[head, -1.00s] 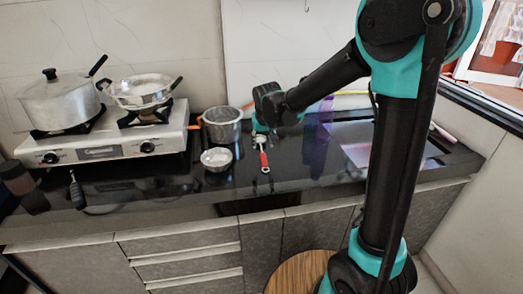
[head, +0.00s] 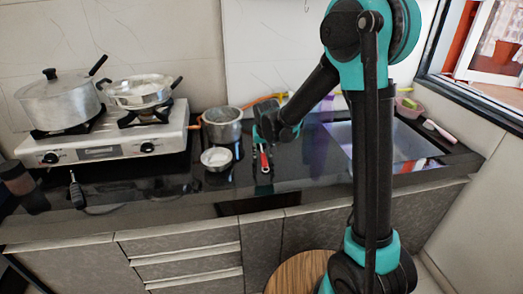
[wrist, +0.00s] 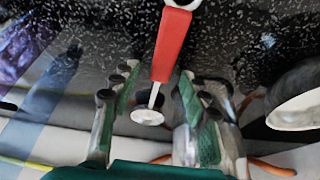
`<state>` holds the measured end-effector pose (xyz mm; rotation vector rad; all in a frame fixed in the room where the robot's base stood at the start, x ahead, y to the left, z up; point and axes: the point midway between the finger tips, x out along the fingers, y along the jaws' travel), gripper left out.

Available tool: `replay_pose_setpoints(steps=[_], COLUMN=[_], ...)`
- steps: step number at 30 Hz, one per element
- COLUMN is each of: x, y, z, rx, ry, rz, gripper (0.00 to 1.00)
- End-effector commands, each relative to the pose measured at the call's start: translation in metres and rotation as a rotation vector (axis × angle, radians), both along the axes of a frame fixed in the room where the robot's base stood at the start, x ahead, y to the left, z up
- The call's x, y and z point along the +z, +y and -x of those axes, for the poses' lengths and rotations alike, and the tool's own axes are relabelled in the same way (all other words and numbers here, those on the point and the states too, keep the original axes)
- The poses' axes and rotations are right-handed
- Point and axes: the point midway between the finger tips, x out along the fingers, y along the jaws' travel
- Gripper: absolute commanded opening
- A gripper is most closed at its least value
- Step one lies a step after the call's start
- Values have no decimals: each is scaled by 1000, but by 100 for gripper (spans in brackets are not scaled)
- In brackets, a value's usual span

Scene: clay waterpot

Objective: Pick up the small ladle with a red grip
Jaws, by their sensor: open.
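The small ladle with a red grip (head: 264,160) lies on the dark counter, right of a small bowl. In the wrist view its red grip (wrist: 172,45) points up the picture, and a thin shaft leads down to a small pale round end (wrist: 147,117). My gripper (wrist: 160,85) is open, its fingers on either side of the shaft and the lower part of the grip. They do not visibly touch the ladle; the height gap cannot be told. In the head view my gripper (head: 263,138) is just behind the ladle and hides part of it.
A small bowl (head: 216,159) and a metal pot (head: 222,127) stand close to the left. A stove (head: 100,140) with a lidded pot (head: 60,103) and a pan (head: 140,92) is further left. A sink (head: 385,143) is at the right. The front counter edge is clear.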

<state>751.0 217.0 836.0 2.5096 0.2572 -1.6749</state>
Motion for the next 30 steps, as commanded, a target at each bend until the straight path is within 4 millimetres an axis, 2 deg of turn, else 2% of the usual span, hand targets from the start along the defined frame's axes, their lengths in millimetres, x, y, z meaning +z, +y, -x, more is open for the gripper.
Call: replay_pose_setpoints(steps=[2, 12, 23, 30], x=[0, 0, 1, 18], y=[0, 0, 0, 0], z=[0, 0, 0, 0], rx=[0, 0, 0, 0], ry=[0, 0, 0, 0], rz=[0, 0, 0, 0], gripper=[44, 1, 0, 0])
